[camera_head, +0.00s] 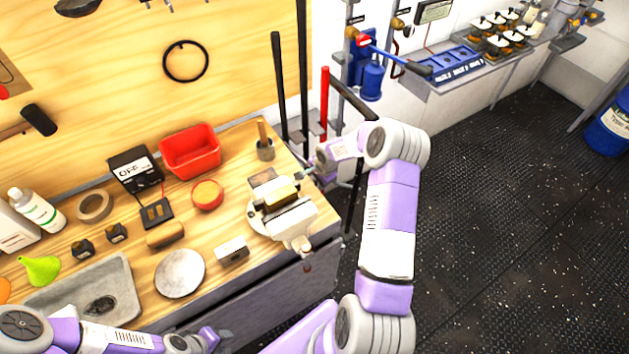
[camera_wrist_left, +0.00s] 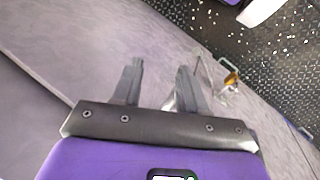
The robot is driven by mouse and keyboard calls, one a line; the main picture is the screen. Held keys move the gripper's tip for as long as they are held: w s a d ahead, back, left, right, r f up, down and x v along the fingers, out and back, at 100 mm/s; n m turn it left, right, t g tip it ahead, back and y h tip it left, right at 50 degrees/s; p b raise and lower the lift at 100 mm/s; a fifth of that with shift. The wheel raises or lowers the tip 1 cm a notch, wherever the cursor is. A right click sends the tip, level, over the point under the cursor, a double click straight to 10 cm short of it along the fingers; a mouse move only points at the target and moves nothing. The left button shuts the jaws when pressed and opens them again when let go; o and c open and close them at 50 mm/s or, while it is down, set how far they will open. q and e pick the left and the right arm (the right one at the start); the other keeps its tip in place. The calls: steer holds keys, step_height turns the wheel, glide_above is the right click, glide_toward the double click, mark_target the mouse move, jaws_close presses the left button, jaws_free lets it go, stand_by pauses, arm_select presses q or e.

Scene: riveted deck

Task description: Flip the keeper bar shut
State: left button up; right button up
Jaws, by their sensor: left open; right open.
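A white bench vise (camera_head: 285,222) stands at the right front corner of the wooden bench, with a yellow block (camera_head: 281,193) at its jaws. I cannot tell for certain which part is the keeper bar. My right gripper (camera_head: 306,175) is at the right side of the vise, close to the block; its fingertips are small, and I cannot tell whether they touch anything. My left gripper (camera_head: 216,338) is low in front of the bench, away from the vise. In the left wrist view its two fingers (camera_wrist_left: 158,85) are apart and empty.
A red bin (camera_head: 190,150), a pestle in a mortar (camera_head: 265,148), a white box (camera_head: 232,250) and a round grey disc (camera_head: 180,273) stand around the vise. A sink (camera_head: 125,270) is at the left. Upright bars rise behind the right bench edge. Open deck lies right.

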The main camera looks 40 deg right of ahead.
steer(key=shift+x, duration=0.85)
steer(key=shift+w, duration=0.1)
jaws_close()
